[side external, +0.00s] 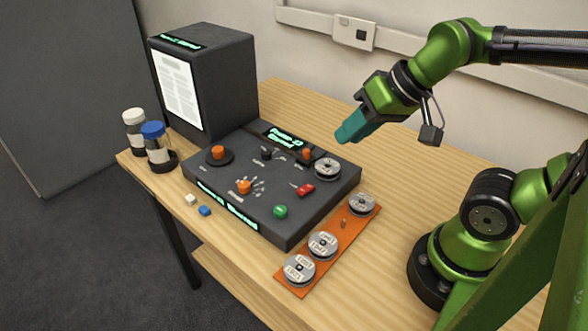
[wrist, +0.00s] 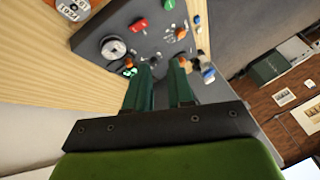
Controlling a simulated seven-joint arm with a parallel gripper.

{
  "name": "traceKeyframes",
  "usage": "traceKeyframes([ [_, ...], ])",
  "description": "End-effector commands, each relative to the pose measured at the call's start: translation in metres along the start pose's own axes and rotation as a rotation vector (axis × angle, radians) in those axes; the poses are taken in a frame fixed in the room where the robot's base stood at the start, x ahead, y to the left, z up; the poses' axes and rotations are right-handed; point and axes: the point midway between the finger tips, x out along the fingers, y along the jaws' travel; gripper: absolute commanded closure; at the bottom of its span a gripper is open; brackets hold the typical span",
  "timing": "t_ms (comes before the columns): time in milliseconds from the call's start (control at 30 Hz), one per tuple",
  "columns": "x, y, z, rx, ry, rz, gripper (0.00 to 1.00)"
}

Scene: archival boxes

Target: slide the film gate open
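A dark control box (side external: 230,205) lies on the wooden table, with knobs, a red part (side external: 302,190), a green button (side external: 280,211) and a metal reel (side external: 327,169) on top. I cannot tell which of its small parts is the film gate. A small black part (side external: 265,153) sits near the back of the panel. My gripper (side external: 345,136) has teal fingers and hangs empty above the table, behind and to the right of the box, touching nothing. In the wrist view my gripper (wrist: 162,70) shows a gap between its fingers, with the panel beyond them.
A tall dark cabinet (side external: 220,80) with a white sheet stands behind the box. Two bottles, white-capped (side external: 134,118) and blue-capped (side external: 153,131), stand at the left edge. An orange tray (side external: 343,238) with reels lies at the front right. White and blue (side external: 205,211) small blocks lie in front.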

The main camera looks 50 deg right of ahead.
Motion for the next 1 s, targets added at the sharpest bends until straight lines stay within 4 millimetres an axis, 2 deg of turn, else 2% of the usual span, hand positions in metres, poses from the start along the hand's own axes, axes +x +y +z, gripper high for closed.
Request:
traceKeyframes([
  [33,0.007,-0.002,-0.001,-0.012,-0.029,0.009,0.85],
  [133,0.021,-0.007,-0.005,-0.074,-0.094,0.044,1.00],
  [267,0.042,-0.014,-0.013,-0.280,-0.201,0.103,1.00],
  [467,0.079,-0.023,-0.029,-0.724,-0.384,0.171,1.00],
  [733,0.132,-0.032,-0.054,-1.446,-0.676,0.190,1.00],
  [867,0.145,-0.034,-0.069,-1.730,-0.790,0.172,1.00],
  [1000,0.141,-0.034,-0.085,-1.931,-0.856,0.155,1.00],
])
